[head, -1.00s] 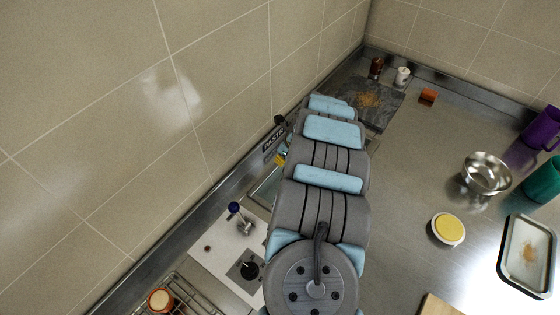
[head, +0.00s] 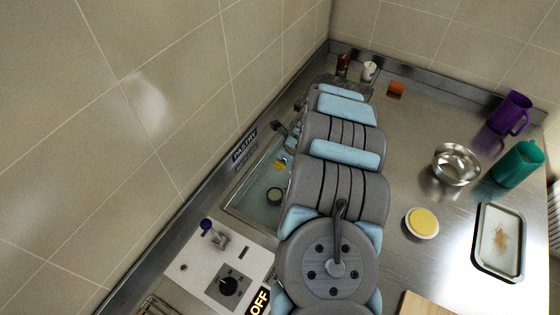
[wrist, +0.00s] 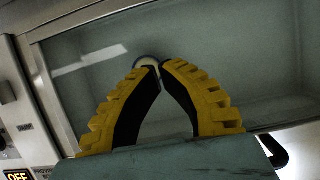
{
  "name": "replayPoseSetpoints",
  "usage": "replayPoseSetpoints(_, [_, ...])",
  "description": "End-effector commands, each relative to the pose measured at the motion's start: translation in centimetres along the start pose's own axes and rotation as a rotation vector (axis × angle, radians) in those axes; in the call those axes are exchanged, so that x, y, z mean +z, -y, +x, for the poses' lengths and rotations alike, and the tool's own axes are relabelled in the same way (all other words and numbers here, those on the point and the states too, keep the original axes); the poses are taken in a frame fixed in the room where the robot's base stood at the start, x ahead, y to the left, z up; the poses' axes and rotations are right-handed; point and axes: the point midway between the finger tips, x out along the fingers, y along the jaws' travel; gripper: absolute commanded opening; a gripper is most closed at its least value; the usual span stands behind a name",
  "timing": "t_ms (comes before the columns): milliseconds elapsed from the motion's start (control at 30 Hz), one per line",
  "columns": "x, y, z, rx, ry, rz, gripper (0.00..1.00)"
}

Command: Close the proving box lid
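My gripper (wrist: 159,68) points down into a grey-green recessed basin (wrist: 85,75), with its yellow fingertips together and nothing visible between them. In the head view my arm hides most of the gripper; only a bit of yellow shows over the basin (head: 243,207). A small round ring (head: 274,196) lies on the basin floor; it also shows just beyond the fingertips in the wrist view (wrist: 146,61). I cannot tell whether this basin is the proving box. No lid can be clearly made out. A dark curved handle-like part (wrist: 275,150) shows at the wrist view's lower right.
A white control panel (head: 201,270) with a black knob and an OFF display (head: 258,301) sits before the basin. A tiled wall runs along the left.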

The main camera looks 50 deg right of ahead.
Motion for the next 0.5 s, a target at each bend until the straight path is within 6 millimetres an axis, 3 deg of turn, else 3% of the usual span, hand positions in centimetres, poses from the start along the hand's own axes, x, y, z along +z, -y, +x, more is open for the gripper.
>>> replayPoseSetpoints(500, [0.1, 0.2, 4.9, -0.005, -0.001, -0.002, 0.0])
